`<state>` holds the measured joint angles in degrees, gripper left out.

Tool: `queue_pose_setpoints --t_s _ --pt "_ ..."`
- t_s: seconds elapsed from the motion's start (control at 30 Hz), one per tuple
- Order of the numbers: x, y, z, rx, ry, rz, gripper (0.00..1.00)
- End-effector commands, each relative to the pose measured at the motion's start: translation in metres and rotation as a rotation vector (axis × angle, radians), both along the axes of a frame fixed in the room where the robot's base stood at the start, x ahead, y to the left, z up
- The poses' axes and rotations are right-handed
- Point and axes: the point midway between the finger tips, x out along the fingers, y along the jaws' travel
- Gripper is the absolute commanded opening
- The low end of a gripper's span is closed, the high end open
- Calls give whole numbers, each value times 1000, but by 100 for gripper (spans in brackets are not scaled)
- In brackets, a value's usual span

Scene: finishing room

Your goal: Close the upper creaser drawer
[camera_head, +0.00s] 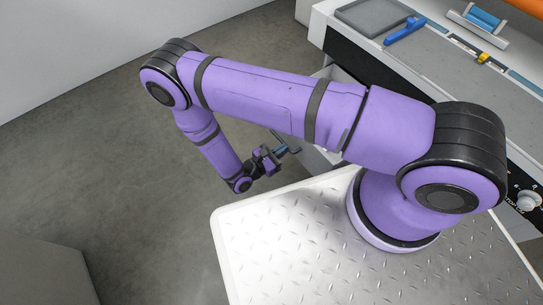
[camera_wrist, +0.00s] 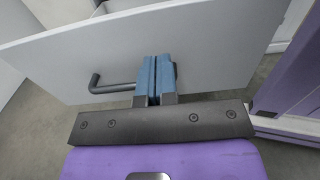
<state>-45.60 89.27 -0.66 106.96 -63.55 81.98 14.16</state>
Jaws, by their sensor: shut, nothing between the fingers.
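The drawer front (camera_wrist: 220,50) is a pale grey panel that fills much of the wrist view. The drawer stands open, with part of its inside showing beyond the panel's top edge. Its dark bar handle (camera_wrist: 112,88) runs across the panel and passes behind my fingers. In the head view my gripper (camera_head: 282,150) is low beside the machine, and my arm hides most of the drawer.
The creaser machine (camera_head: 330,38) stands at the right, with a grey tray (camera_head: 372,14), a blue-handled tool (camera_head: 405,30) and a yellow clip (camera_head: 483,57) on top. A knob (camera_head: 527,200) is on its front. Grey floor (camera_head: 90,150) at the left is clear.

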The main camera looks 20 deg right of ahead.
Motion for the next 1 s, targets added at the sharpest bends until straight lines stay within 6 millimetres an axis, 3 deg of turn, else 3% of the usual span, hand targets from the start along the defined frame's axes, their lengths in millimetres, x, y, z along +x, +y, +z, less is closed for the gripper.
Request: queue_pose_setpoints --t_s 0.2,0.4,1.0 --pt "11 -36 0 -1 1 -3 0" --pt "17 -53 0 -2 -1 -2 0" --pt "18 -57 0 -1 -1 -1 0"
